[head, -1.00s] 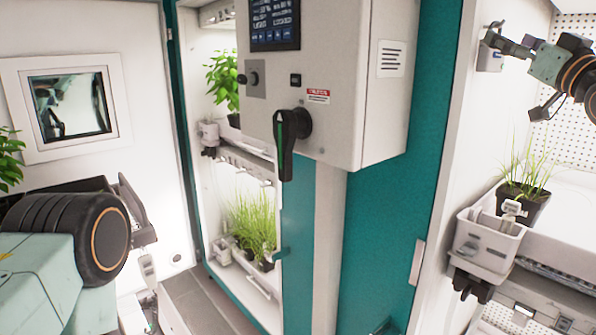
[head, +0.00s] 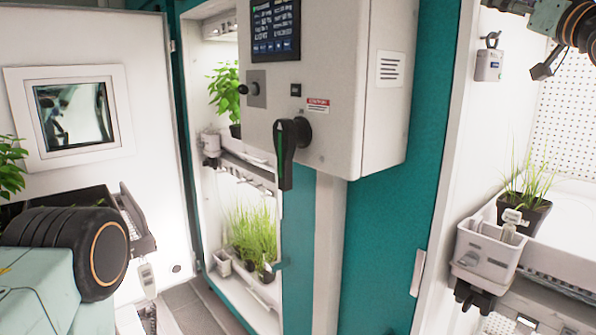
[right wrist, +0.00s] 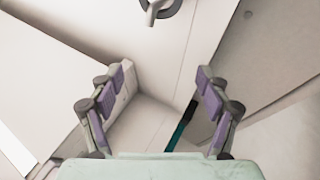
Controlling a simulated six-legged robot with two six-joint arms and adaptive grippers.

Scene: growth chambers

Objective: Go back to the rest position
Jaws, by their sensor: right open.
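My right gripper (right wrist: 160,92) shows in the right wrist view with its two purple-padded fingers spread wide and nothing between them. Beyond the fingers are pale wall panels and a grey ring-shaped fitting (right wrist: 155,8) at the top edge. In the head view my right arm comes in at the top right corner, and its gripper is mostly cut off by the top edge. It is apart from the small grey padlock-like device (head: 488,62) hanging on the white panel below it. My left arm is at the left edge of the head view; its gripper is not visible.
A control box with a black rotary handle (head: 291,140) juts out in the middle. An open chamber with grass pots (head: 250,235) stands behind it. At right, a potted grass (head: 530,190) and a white caddy (head: 487,248) sit by a shelf.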

